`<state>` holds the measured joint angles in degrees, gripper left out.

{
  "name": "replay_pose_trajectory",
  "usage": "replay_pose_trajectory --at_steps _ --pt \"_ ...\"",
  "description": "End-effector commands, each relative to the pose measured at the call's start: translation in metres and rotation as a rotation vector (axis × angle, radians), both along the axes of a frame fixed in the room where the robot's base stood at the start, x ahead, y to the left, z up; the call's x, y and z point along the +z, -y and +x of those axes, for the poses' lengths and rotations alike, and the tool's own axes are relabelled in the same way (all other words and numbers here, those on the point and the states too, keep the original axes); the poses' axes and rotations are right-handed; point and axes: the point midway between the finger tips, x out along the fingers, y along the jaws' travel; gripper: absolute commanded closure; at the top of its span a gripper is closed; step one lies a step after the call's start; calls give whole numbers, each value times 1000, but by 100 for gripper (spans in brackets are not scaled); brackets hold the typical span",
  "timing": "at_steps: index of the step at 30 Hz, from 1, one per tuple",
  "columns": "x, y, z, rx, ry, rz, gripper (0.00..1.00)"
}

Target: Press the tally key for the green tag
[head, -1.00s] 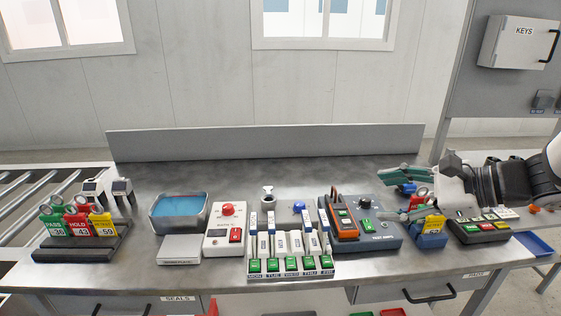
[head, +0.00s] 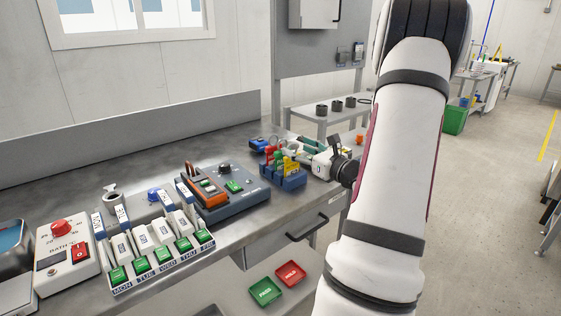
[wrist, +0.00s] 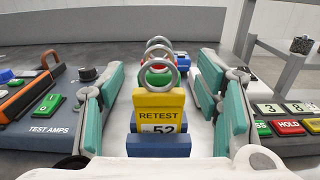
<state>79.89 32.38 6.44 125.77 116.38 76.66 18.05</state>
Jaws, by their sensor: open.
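A blue tag rack (wrist: 165,146) stands between my open gripper fingers (wrist: 161,72) in the wrist view. Its front tag is yellow (wrist: 160,108), marked RETEST 52. A red tag and a green tag (wrist: 157,78) sit behind it, mostly hidden, with metal rings on top. The rack also shows in the head view (head: 285,181). My gripper holds nothing that I can see. The tally box (wrist: 288,125) is at the right of the wrist view, cut by the frame edge, with a green key (wrist: 262,128) and a red HOLD key (wrist: 289,127) under number windows. In the head view my arm hides it.
A TEST AMPS meter (head: 230,190) stands left of the rack, with a weekday row of green-ended switches (head: 155,245) and a bath controller (head: 68,258) farther left. Green PASS (head: 266,292) and red HOLD (head: 291,274) trays lie below the bench front.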

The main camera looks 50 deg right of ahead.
Motion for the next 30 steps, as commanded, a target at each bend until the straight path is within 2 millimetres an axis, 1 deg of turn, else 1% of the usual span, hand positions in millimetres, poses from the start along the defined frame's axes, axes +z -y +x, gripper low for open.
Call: replay_pose_trajectory --at_steps 1,3,11,15,19,22,29,30 --pt "-1 1 8 3 1 -1 42" --pt "0 4 16 2 0 -1 42" --pt "0 7 34 3 1 -2 42" --pt "1 11 55 4 1 -3 42" --pt "1 15 70 3 1 -2 42" --pt "1 16 75 2 -1 -1 42" --pt "1 17 76 2 -1 -1 42" --pt "1 17 76 2 -1 -1 51"
